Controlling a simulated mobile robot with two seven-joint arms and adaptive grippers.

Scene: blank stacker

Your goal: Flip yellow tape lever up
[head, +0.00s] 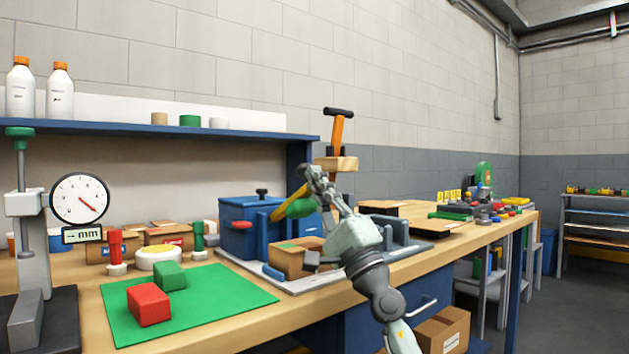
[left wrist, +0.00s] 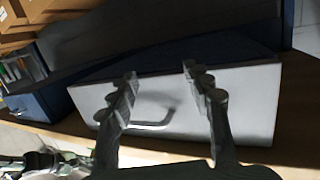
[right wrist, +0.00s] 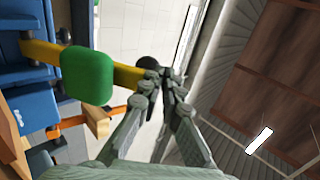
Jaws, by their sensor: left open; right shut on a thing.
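The yellow tape lever (head: 284,209) is attached to the blue machine (head: 240,218) in the middle of the bench. In the head view it slants up to the right, with a green block-shaped part (head: 299,208) along it. My right gripper (head: 311,178) is at the lever's upper end. In the right wrist view the lever (right wrist: 125,75) runs from the blue machine past the green part (right wrist: 88,75) to my right gripper (right wrist: 158,80), which is shut on its end; the fingers partly hide the tip. My left gripper (left wrist: 160,78) is open and empty.
A cardboard box (head: 292,262) sits below the lever, and an orange lever with a black handle (head: 338,125) stands behind. A green mat (head: 235,288) with red and green blocks lies to the left. A pale drawer front with a handle (left wrist: 245,95) is before my left gripper.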

